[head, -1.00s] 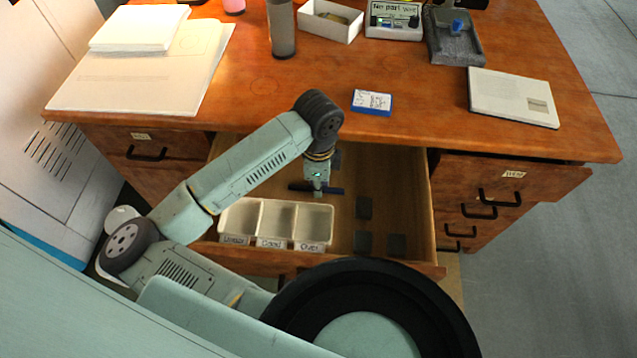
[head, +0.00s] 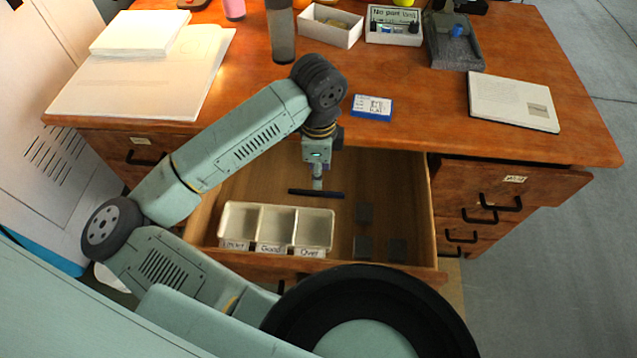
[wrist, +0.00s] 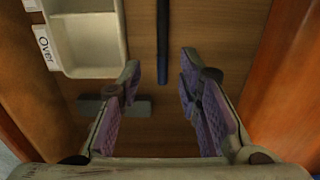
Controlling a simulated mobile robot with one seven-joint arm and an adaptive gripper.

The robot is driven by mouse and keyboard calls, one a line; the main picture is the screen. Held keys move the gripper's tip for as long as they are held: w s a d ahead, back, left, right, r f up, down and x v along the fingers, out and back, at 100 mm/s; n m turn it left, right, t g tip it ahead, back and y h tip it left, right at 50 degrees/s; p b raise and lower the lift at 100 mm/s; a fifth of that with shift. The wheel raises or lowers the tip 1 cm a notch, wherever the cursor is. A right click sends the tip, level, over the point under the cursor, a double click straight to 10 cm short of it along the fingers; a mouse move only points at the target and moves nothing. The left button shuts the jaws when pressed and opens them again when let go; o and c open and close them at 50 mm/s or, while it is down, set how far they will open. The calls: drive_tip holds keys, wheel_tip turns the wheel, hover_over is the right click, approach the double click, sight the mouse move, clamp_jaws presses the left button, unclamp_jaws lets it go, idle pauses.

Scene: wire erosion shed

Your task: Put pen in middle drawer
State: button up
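The dark pen (head: 330,194) lies crosswise in the open middle drawer (head: 400,180), behind the labelled tray. In the wrist view the pen (wrist: 162,35) is a dark bar running up from between the fingertips. My gripper (head: 317,188) is over the pen, inside the drawer opening. In the wrist view my gripper (wrist: 160,75) has its two purple-padded fingers spread, with clear gaps on both sides of the pen. The pen seems to lie on the drawer floor, below the fingertips.
A white three-compartment tray (head: 275,207) fills the drawer's front left. Dark flat blocks (head: 363,246) lie front right. The desk top (head: 420,100) overhangs the drawer's back and carries a blue-white box (head: 372,107) and a notebook (head: 513,101). Side drawers (head: 500,180) stand right.

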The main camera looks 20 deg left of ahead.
drive_tip(key=shift+r, duration=2.25)
